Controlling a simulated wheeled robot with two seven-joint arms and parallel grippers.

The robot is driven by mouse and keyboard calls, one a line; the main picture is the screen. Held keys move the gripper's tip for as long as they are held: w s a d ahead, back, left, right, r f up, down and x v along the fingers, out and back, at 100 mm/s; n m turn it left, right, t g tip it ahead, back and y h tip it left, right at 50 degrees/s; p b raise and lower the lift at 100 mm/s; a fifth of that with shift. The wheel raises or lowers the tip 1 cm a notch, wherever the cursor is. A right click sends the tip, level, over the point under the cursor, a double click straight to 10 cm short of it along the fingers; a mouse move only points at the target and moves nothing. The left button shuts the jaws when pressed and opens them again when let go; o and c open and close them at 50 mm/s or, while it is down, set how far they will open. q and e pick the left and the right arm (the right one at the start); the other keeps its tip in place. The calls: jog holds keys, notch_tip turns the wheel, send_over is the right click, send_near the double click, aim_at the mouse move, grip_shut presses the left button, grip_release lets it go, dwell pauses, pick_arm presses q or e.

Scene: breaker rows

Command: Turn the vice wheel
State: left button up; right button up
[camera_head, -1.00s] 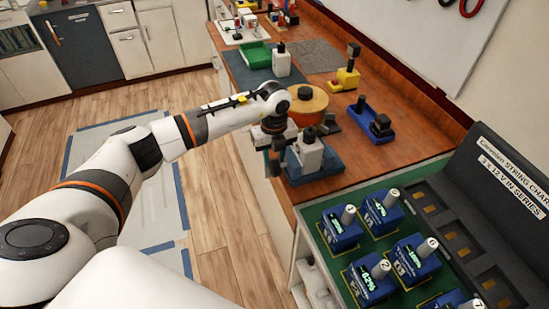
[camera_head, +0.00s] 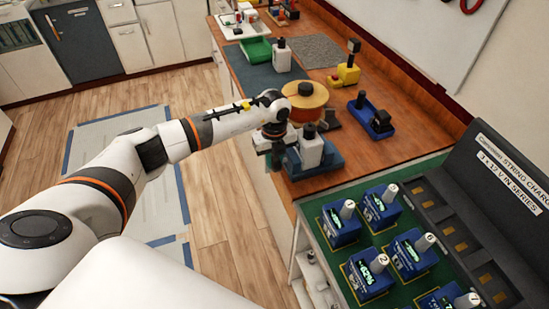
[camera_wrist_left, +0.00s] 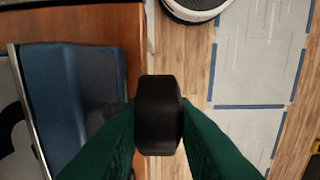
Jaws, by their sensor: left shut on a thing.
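My left gripper (camera_head: 277,158) is at the counter's front edge, beside a blue base (camera_head: 330,160) that carries a white block (camera_head: 311,150) with a black cap. In the left wrist view its green fingers (camera_wrist_left: 158,120) are shut on a black rounded piece (camera_wrist_left: 158,112), which looks like the vice wheel; only its edge shows. The blue base (camera_wrist_left: 75,95) lies just left of the fingers there. In the head view the wheel is hidden by the gripper. My right gripper is not in view.
An orange-yellow round thing (camera_head: 305,98) stands close behind my left wrist. A blue tool (camera_head: 370,115) and a yellow one (camera_head: 348,72) lie further along the wooden counter. Several blue batteries (camera_head: 341,224) stand on a green surface in front. The floor left of the counter is open.

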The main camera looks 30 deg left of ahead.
pick_arm(q)
jog(key=g+h+b, duration=0.2)
jog(key=b, duration=0.1)
jog(key=g+h+b, duration=0.1)
jog(key=b, duration=0.1)
jog(key=shift+w+a+f, duration=0.2)
jog(key=shift+w+a, duration=0.15)
jog(key=shift+g+h+b, duration=0.4)
jog(key=shift+h+b, duration=0.3)
jog(key=shift+b, duration=0.3)
jog(key=shift+r+h+b, duration=0.15)
jog(key=shift+h+b, duration=0.15)
jog(key=shift+b, duration=0.05)
jog(key=shift+g, duration=0.3)
grip_shut()
grip_release()
jog(key=o, duration=0.7)
jog(key=shift+a, duration=0.1)
